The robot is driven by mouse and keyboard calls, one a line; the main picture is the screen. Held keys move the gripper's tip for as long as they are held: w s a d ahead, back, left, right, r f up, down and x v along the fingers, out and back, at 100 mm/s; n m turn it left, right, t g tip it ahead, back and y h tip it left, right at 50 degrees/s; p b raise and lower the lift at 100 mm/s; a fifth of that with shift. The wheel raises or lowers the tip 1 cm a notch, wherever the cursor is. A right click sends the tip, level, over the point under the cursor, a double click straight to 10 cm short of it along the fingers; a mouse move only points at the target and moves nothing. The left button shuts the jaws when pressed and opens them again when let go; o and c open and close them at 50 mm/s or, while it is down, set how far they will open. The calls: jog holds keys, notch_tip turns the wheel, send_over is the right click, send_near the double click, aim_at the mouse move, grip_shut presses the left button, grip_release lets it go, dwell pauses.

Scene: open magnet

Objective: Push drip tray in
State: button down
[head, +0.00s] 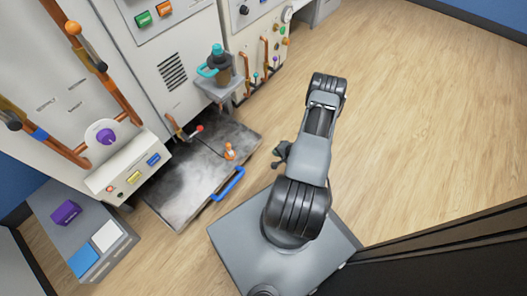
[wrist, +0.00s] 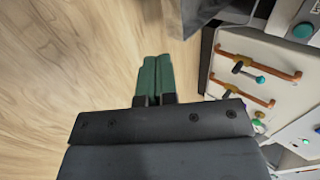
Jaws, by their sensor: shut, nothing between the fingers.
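The drip tray (head: 185,190) is a wide, flat, stained grey tray, low in front of the white cabinets in the head view. It sticks out from them and has a blue bar handle (head: 228,184) on its outer edge. My gripper (head: 279,158) is right of the tray, beyond its outer edge and apart from the handle in the picture. In the wrist view its two green fingers (wrist: 157,60) are together with nothing between them. The wrist view does not show the blue handle.
A small grey shelf (head: 216,92) with a dark, teal-topped item juts from the cabinet. A grey box (head: 112,262) with a purple block stands at lower left. Wooden floor (head: 430,140) is clear to the right.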

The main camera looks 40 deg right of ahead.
aim_at(255, 148)
jog(key=b+x, duration=0.1)
jog(key=x, duration=0.3)
jog(key=b+x, duration=0.2)
jog(key=x, duration=0.1)
jog(key=b+x, duration=0.2)
jog(key=x, duration=0.2)
jog(key=shift+w+a+r, duration=0.15)
jog(key=shift+w+a, duration=0.05)
jog(key=shift+w, duration=0.35)
jog(key=shift+w+a+r+b, duration=0.1)
jog(key=shift+w+a+b, duration=0.05)
jog(key=shift+w, duration=0.25)
jog(key=shift+w+a+b, duration=0.1)
jog(key=shift+w+b, duration=0.05)
jog(key=shift+w, duration=0.25)
